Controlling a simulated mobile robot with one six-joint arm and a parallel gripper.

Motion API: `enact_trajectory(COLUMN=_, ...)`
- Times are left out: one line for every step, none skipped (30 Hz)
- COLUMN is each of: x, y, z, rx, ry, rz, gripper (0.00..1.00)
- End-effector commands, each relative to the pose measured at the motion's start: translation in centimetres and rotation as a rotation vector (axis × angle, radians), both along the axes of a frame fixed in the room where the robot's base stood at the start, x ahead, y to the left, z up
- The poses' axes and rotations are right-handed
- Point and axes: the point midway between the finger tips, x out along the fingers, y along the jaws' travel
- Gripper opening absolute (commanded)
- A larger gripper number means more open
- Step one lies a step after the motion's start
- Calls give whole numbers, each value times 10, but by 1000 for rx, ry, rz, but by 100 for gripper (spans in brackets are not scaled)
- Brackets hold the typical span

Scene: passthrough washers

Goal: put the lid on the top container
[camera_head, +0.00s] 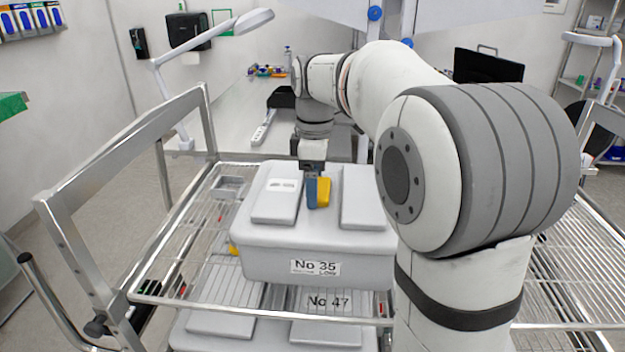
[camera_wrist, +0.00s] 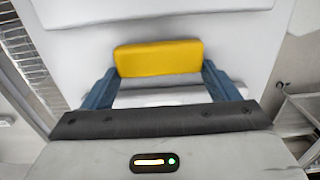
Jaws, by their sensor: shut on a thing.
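The grey container marked No 35 (camera_head: 268,264) stands on the cart, and its label faces me. A light grey lid (camera_head: 275,206) with raised panels lies over its top, looking about level; I cannot tell whether it is fully seated. A yellow handle (camera_head: 323,192) stands at the lid's middle. My gripper (camera_head: 316,190) points down from above, its blue fingers shut on the yellow handle. In the wrist view the handle (camera_wrist: 158,60) sits between the two blue fingers, with the pale lid surface (camera_wrist: 150,12) beyond it. My arm hides the lid's right end.
Another grey container marked No 47 (camera_head: 325,303) is lower, in front. The cart has wire shelves (camera_head: 185,255) and a tall metal side frame (camera_head: 120,150) at left. A bench (camera_head: 225,110) with a lamp (camera_head: 252,20) stands behind. My arm fills the right side.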

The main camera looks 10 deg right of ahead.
Motion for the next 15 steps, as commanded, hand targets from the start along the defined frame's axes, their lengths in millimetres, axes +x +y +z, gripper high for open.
enact_trajectory(x=0, y=0, z=0, rx=0, ry=-2, rz=0, gripper=34)
enact_trajectory(x=0, y=0, z=0, rx=0, ry=-2, rz=0, gripper=34)
enact_trajectory(x=0, y=0, z=-1, rx=0, ry=-2, rz=0, gripper=34)
enact_trajectory(x=0, y=0, z=-1, rx=0, ry=-2, rz=0, gripper=34)
enact_trajectory(x=0, y=0, z=-2, rx=0, ry=-2, rz=0, gripper=34)
enact_trajectory(x=0, y=0, z=-2, rx=0, ry=-2, rz=0, gripper=34)
enact_trajectory(x=0, y=0, z=-3, rx=-1, ry=-2, rz=0, gripper=34)
enact_trajectory(x=0, y=0, z=-3, rx=-1, ry=-2, rz=0, gripper=34)
enact_trajectory(x=0, y=0, z=-4, rx=-1, ry=-2, rz=0, gripper=34)
enact_trajectory(x=0, y=0, z=-4, rx=-1, ry=-2, rz=0, gripper=34)
enact_trajectory(x=0, y=0, z=-5, rx=-1, ry=-2, rz=-1, gripper=34)
enact_trajectory(x=0, y=0, z=-5, rx=-1, ry=-2, rz=-1, gripper=34)
enact_trajectory(x=0, y=0, z=-6, rx=0, ry=-1, rz=-1, gripper=34)
enact_trajectory(x=0, y=0, z=-6, rx=0, ry=-1, rz=-1, gripper=34)
enact_trajectory(x=0, y=0, z=-7, rx=0, ry=-1, rz=-1, gripper=34)
